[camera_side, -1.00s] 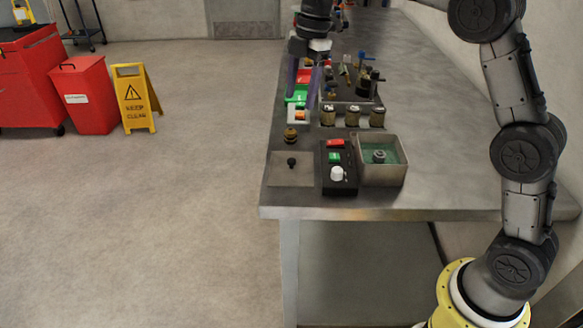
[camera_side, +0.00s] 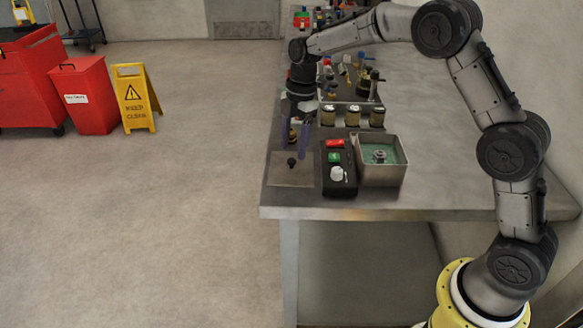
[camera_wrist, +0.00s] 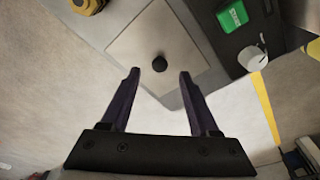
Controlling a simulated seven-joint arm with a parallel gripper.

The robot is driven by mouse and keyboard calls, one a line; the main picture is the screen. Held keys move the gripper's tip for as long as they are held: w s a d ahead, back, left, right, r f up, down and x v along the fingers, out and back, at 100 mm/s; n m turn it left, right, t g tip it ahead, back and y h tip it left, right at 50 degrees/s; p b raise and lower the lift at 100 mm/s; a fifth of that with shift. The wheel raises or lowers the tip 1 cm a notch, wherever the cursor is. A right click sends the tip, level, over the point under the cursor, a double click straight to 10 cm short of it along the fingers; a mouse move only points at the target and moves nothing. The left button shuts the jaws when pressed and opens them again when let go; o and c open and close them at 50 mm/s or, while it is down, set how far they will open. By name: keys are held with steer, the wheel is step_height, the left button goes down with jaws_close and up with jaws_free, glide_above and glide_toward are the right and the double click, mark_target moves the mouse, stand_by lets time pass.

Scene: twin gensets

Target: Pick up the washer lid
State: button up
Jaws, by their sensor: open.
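The washer lid (camera_side: 304,178) is a flat grey square plate with a small black knob (camera_side: 291,162) in its middle. It lies on the bench near the front left corner. The lid also shows in the wrist view (camera_wrist: 140,38), with its knob (camera_wrist: 159,64) close to midway between my fingertips in the picture. My gripper (camera_side: 296,149) is open and empty, pointing down above the back part of the lid. The washer (camera_side: 400,175) is an open metal tub with green liquid and a grey part inside, right of the control box.
The black control box (camera_side: 338,187) with red and green switches and a white knob stands between lid and washer. A brass fitting (camera_wrist: 87,5) sits just behind the lid. Several jars (camera_side: 353,116) stand further back. The bench's front edge is close to the lid.

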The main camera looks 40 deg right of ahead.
mark_target(292, 160)
steer(key=shift+a+f, duration=0.15)
steer(key=shift+f, duration=0.75)
steer(key=shift+a+f, duration=0.1)
steer(key=shift+f, duration=0.75)
jaws_close()
